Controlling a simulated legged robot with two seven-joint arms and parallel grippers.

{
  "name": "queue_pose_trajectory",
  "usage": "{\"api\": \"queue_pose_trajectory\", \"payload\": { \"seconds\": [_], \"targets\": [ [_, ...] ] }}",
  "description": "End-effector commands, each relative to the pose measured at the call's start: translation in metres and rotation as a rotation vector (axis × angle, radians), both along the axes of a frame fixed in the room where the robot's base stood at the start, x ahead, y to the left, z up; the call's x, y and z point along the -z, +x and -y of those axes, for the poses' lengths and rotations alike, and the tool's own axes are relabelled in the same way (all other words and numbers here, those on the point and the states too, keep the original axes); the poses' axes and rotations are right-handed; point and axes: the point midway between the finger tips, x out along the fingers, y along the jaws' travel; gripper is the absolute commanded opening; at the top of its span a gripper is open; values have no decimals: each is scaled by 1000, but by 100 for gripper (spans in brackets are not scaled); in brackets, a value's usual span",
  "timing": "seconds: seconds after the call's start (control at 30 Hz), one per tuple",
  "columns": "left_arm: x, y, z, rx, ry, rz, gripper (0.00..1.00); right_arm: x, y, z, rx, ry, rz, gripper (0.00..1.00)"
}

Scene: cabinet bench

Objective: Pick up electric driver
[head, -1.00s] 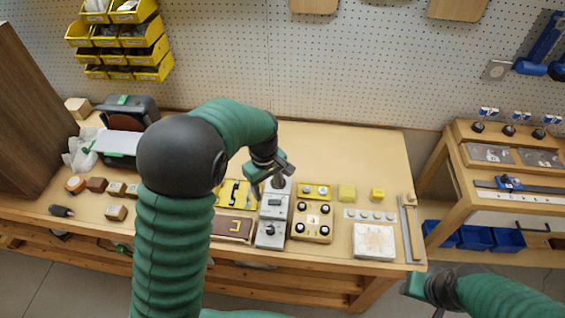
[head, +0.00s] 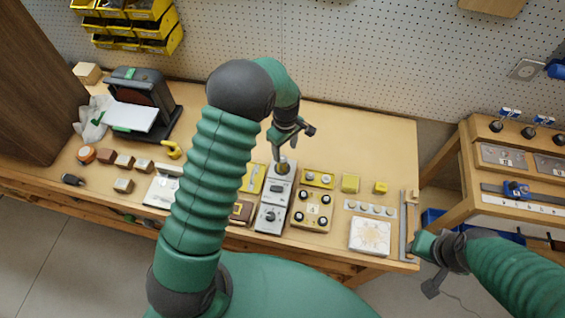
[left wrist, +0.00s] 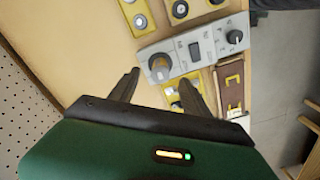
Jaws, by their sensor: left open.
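I cannot tell for sure which item is the electric driver. A small dark tool (head: 72,179) lies at the bench's left front, and a yellow hook-shaped item (head: 172,149) lies behind my left arm. My left gripper (head: 284,152) is open and empty, fingers down, above the back end of a grey control box (head: 272,205). In the left wrist view, the box's round knob (left wrist: 160,67) shows just beyond and between the open fingertips (left wrist: 160,80); contact is not clear. My right gripper (head: 430,275) is off the bench's front right corner; its jaw opening is unclear.
Yellow button boxes (head: 312,211), a white tile (head: 370,236) and a metal rule (head: 408,225) are right of the grey box. Wooden blocks (head: 124,161) and a black machine (head: 140,98) are at left. The bench's back right is clear.

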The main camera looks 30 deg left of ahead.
Motion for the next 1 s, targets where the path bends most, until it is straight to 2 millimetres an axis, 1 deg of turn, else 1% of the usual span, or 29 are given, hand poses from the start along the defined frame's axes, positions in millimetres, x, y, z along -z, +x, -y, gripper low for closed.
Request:
{"api": "queue_pose_trajectory", "payload": {
  "seconds": [0.03,0.1,0.27,0.4,0.5,0.6,0.77,0.87,1.0],
  "targets": [
    [11,-1,0,0,-1,-3,56,-4,0,0,0,0,0,36],
    [23,-1,0,1,0,-2,56,-6,0,0,0,0,0,36],
    [37,-2,-3,-1,-1,0,56,-11,0,0,0,0,1,36],
    [59,-4,-12,-1,-2,-2,56,-25,0,0,0,0,1,36],
    [77,-2,-11,2,0,1,56,-27,0,0,0,0,1,36],
    [84,-1,-11,1,-1,2,56,-27,0,0,0,0,0,36],
    [85,-1,-11,1,0,3,56,-26,0,0,0,0,0,36],
    [84,-1,-11,1,0,3,44,-26,0,0,0,0,0,36],
    [84,-2,-11,1,0,4,26,-26,0,0,0,0,0,36]
  ]
}}
